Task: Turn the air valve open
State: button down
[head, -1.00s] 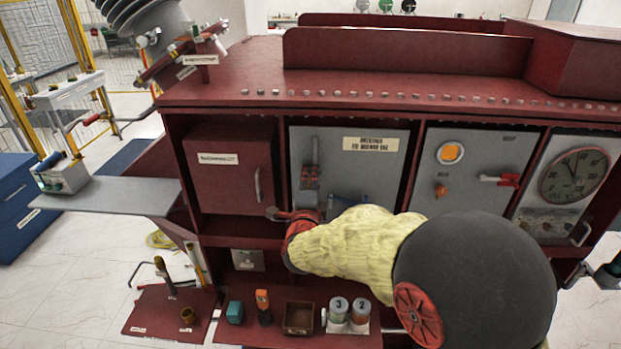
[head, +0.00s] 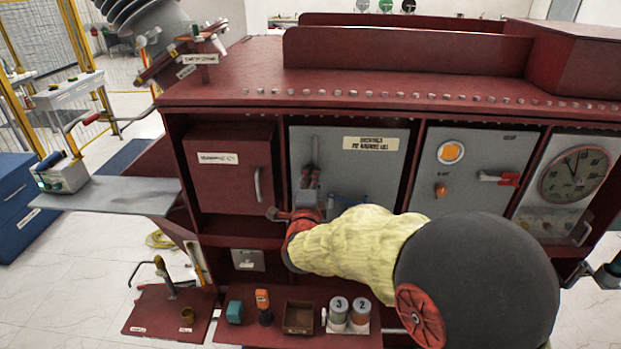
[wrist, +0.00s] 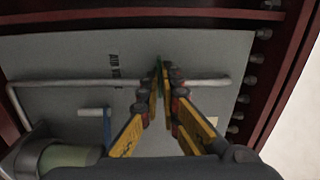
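My gripper (wrist: 161,68) shows in the wrist view as two yellow fingers with dark joints, pointing at a grey panel (wrist: 210,55). Their tips are close together over a pale pipe. A thin dark-green thing (wrist: 158,76) shows between the tips, mostly hidden; I cannot tell whether they press on it or whether it is the air valve's handle. A blue strip (wrist: 107,130) stands beside a short pale pipe end, left of the fingers. In the head view, my gripper (head: 310,177) is in front of the left grey panel (head: 395,168), largely hidden by my wrist.
The red cabinet frame (wrist: 130,15) borders the panel closely, with several bolts along its right side in the wrist view. A red door (head: 233,180) is left of the panel in the head view. A shelf below holds jars (head: 338,312) and a small box (head: 299,318).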

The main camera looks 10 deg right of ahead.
jog(key=shift+f+n, duration=0.1)
jog(key=shift+n, duration=8.6)
jog(key=c, duration=2)
grip_release()
jog(key=shift+c, duration=0.2)
jog(key=shift+s, duration=0.1)
